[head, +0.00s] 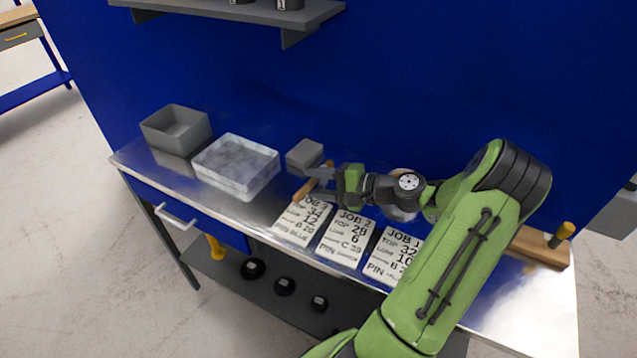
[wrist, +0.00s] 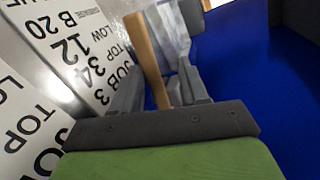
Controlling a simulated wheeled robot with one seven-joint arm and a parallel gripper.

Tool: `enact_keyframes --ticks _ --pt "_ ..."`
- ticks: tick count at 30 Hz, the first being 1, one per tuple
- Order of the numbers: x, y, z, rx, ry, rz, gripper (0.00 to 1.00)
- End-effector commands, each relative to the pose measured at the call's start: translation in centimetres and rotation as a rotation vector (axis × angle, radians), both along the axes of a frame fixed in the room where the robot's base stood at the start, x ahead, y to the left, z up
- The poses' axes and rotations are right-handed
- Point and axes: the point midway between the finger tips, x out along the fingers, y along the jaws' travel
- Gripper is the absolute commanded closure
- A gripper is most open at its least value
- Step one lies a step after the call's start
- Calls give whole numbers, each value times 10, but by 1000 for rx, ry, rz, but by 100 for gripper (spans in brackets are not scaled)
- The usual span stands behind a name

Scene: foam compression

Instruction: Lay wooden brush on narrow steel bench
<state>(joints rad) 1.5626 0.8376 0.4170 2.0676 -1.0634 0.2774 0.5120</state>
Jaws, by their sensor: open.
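The wooden brush (head: 305,189) shows as a light brown handle near the middle of the narrow steel bench (head: 258,212), just behind the job cards. My gripper (head: 325,180) is at the brush, low over the bench, with its jaws open. In the wrist view, the brush handle (wrist: 147,50) runs between the two fingers of my gripper (wrist: 158,88). The rest of the brush is hidden by the gripper. I cannot tell whether the fingers touch it or whether it rests fully on the steel.
A grey bin (head: 177,131) and a pale marbled tray (head: 236,165) stand at the left. A grey block (head: 305,155) sits behind the brush. Job cards (head: 345,238) lie along the front edge. A wooden board (head: 538,247) is at the right. A blue wall (head: 400,80) closes the back.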

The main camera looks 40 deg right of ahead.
Motion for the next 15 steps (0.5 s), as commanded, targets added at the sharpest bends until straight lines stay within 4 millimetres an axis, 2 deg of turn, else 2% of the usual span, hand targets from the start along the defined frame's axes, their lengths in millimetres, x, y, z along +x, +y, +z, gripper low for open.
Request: enact_keyframes --ticks 2,5,15 --pt "0 0 3 -1 0 0 56" --pt "-12 -7 8 0 1 -4 56" --pt "-88 -42 31 -2 -1 -4 56"
